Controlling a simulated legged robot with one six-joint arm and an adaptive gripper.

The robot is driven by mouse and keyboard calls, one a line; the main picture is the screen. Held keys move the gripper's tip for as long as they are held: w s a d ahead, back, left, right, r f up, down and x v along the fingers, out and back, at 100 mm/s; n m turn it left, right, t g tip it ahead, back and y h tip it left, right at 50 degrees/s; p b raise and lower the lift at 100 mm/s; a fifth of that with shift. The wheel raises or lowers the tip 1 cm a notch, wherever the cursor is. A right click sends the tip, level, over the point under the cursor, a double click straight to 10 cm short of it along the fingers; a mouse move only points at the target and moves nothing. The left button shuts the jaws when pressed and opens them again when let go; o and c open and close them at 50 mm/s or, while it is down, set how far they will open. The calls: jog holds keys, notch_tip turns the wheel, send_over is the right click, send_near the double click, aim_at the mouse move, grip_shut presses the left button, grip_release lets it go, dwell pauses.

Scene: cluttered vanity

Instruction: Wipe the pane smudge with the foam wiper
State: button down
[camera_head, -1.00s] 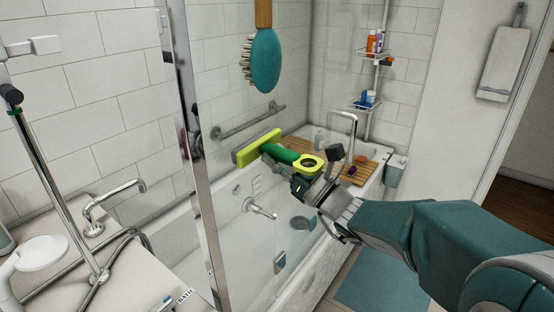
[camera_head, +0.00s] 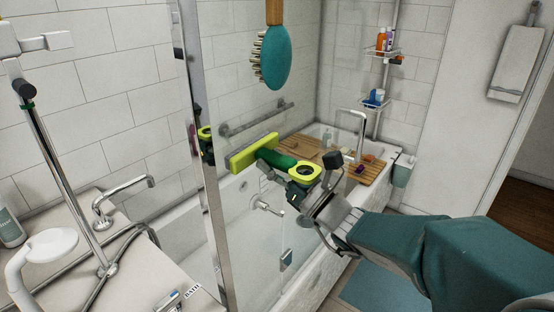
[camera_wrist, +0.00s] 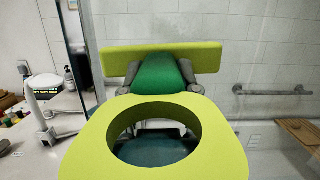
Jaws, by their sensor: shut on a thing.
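The foam wiper has a long yellow-green head (camera_head: 254,152), a green handle (camera_head: 275,158) and a yellow-green ring end (camera_head: 304,171). My gripper (camera_head: 284,170) is shut on the green handle. In the wrist view, the fingers grip both sides of the handle (camera_wrist: 160,75), with the head beyond and the ring near the camera. The clear glass pane (camera_head: 232,90) stands right of a shiny metal post. The wiper head is at or very near the pane; I cannot tell whether it touches. I cannot make out the smudge.
A teal brush (camera_head: 271,57) hangs above the wiper. The metal post (camera_head: 203,160) stands left of it. Behind are a grab bar (camera_head: 255,119), the bathtub (camera_head: 180,225) and a wooden tray (camera_head: 310,147). A tap (camera_head: 110,205) and counter lie at left.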

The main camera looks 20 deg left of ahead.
aim_at(269, 140)
jog(key=shift+w+d, duration=0.25)
jog(key=shift+w, duration=0.4)
jog(key=shift+w+d, duration=0.25)
jog(key=shift+w, duration=0.35)
jog(key=shift+w+d, duration=0.25)
jog(key=shift+w, duration=0.4)
jog(key=shift+s+a, duration=0.25)
jog(key=shift+s, duration=0.35)
jog(key=shift+s+a, duration=0.3)
jog(key=shift+s, duration=0.35)
jog(key=shift+s+a, duration=0.25)
jog(key=shift+s, duration=0.35)
jog(key=shift+w+d, duration=0.25)
jog(key=shift+w, duration=0.35)
jog(key=shift+w+d, duration=0.3)
jog(key=shift+w, duration=0.35)
jog(key=shift+w+d, duration=0.25)
jog(key=shift+w, duration=0.35)
jog(key=shift+r, duration=0.5)
jog(key=shift+s+a, duration=0.25)
jog(key=shift+s, duration=0.35)
jog(key=shift+s+a, duration=0.3)
jog(key=shift+s, duration=0.35)
jog(key=shift+s+a, duration=0.25)
jog(key=shift+s, duration=0.35)
jog(key=shift+w+d, duration=0.3)
jog(key=shift+w, duration=0.4)
jog(key=shift+w+d, duration=0.3)
jog(key=shift+w, duration=0.35)
